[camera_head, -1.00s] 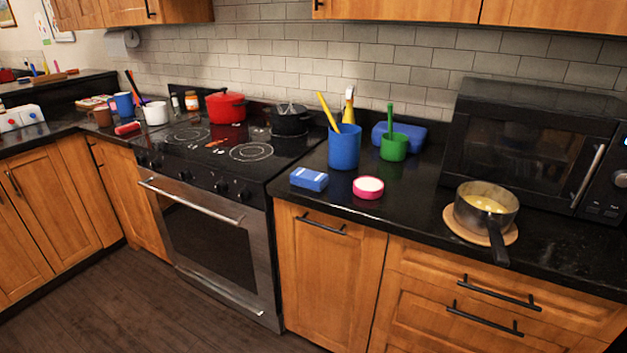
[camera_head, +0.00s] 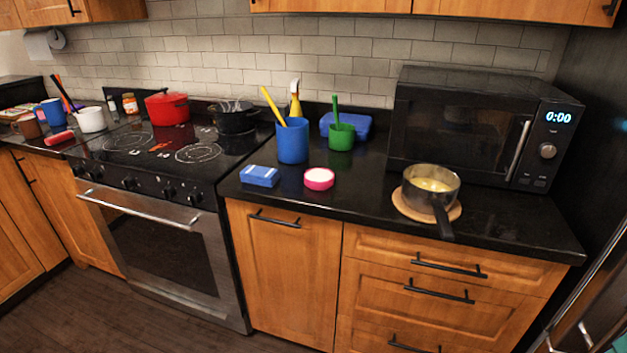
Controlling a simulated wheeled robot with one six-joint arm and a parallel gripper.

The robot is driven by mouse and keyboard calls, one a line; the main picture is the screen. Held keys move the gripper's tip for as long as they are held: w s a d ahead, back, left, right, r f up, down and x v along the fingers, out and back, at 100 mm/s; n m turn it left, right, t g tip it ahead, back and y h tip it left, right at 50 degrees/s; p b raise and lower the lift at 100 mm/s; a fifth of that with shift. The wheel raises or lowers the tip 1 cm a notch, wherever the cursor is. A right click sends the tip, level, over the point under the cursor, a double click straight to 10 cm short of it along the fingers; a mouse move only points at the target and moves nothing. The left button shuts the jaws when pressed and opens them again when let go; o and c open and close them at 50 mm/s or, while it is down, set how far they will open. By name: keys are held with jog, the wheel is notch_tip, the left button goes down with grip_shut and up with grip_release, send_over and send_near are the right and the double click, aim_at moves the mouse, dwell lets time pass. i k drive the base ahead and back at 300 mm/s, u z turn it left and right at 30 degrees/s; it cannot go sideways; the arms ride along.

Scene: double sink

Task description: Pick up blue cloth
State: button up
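I see no thing that is plainly a blue cloth. A small blue block with a pale patch on top (camera_head: 259,176), perhaps a sponge or a folded cloth, lies on the black counter just right of the stove. A larger blue item (camera_head: 361,125), which looks like a lidded box, sits farther back behind the green cup (camera_head: 341,138) and is partly hidden by it. My gripper is not in view.
A blue cup with a yellow utensil (camera_head: 292,142) and a pink round dish (camera_head: 319,180) stand near the blue block. A pan (camera_head: 431,184) on a round board and a microwave (camera_head: 470,125) are to the right. The counter front (camera_head: 350,203) has free room.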

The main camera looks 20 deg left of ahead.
aim_at(252, 174)
jog(key=u, duration=0.35)
jog(key=k, duration=0.5)
jog(key=u, duration=1.45)
jog(key=i, duration=1.6)
jog(key=z, duration=0.75)
jog(key=i, duration=0.65)
jog(key=z, duration=0.5)
